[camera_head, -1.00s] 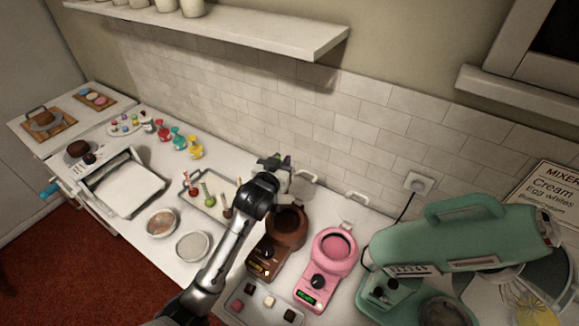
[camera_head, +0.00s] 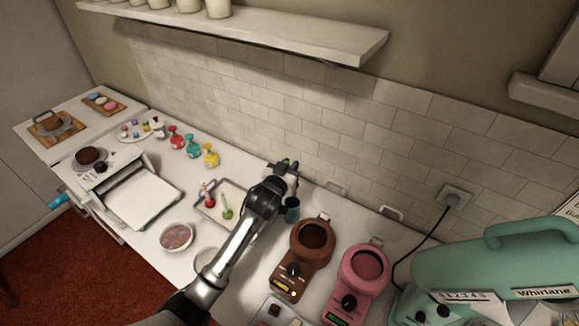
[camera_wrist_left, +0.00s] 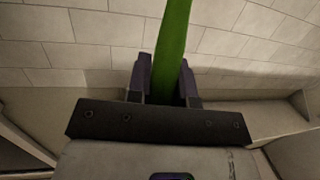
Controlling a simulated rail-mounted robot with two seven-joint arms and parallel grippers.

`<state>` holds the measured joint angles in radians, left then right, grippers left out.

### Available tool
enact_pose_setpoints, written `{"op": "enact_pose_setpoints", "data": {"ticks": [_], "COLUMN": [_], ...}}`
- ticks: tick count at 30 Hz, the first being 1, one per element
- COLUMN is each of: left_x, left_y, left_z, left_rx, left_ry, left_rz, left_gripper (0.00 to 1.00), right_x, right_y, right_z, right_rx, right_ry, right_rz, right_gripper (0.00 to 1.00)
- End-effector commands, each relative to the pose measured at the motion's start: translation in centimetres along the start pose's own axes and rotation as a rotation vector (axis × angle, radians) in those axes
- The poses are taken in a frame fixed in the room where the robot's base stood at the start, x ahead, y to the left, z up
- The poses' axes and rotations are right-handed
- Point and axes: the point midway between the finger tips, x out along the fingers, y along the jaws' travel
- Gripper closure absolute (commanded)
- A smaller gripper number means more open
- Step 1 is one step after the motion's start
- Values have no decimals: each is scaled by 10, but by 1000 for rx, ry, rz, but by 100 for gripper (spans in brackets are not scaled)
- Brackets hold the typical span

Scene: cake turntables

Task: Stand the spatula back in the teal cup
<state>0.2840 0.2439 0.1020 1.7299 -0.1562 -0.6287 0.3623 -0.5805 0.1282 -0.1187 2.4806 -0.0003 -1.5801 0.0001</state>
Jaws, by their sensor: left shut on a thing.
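My left gripper (camera_head: 284,167) is near the tiled wall, its arm crossing the counter from below. In the left wrist view its fingers (camera_wrist_left: 165,82) are shut on a long green strip, the spatula (camera_wrist_left: 172,45), which runs up out of the picture. In the head view only a small green spot shows at the gripper, so the spatula's tilt and its ends cannot be told. The teal cup (camera_head: 292,211) stands on the counter just right of my left arm, nearer the front than the gripper and partly covered by the arm. My right gripper is not in view.
A brown machine (camera_head: 308,263) and a pink one (camera_head: 360,285) stand right of the cup. A tray (camera_head: 232,190) with lollipop-like items lies left of the arm. Coloured bottles (camera_head: 193,147) stand further left. A shelf (camera_head: 300,40) hangs above.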

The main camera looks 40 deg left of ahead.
Motion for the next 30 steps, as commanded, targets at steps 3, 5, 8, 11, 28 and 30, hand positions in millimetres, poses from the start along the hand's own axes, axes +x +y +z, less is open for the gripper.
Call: {"op": "enact_pose_setpoints", "data": {"ticks": [3, 5, 8, 11, 28, 30], "left_x": [2, 2, 3, 4, 10, 11], "left_y": [0, 0, 0, 0, -1, -2], "left_z": [15, 20, 29, 35, 82, 87], "left_rx": [1, 1, 1, 0, -1, -1], "left_ry": [0, 0, 0, -1, 0, 0], "left_rz": [0, 0, 0, 0, 0, 0], "left_gripper": [100, 100, 100, 100, 100, 100], "right_x": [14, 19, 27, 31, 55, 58], "right_y": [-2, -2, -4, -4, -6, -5], "right_z": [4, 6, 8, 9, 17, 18], "right_rx": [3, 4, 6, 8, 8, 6], "right_ry": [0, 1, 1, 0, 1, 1], "right_rz": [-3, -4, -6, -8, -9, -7], "right_gripper": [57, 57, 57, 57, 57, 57]}}
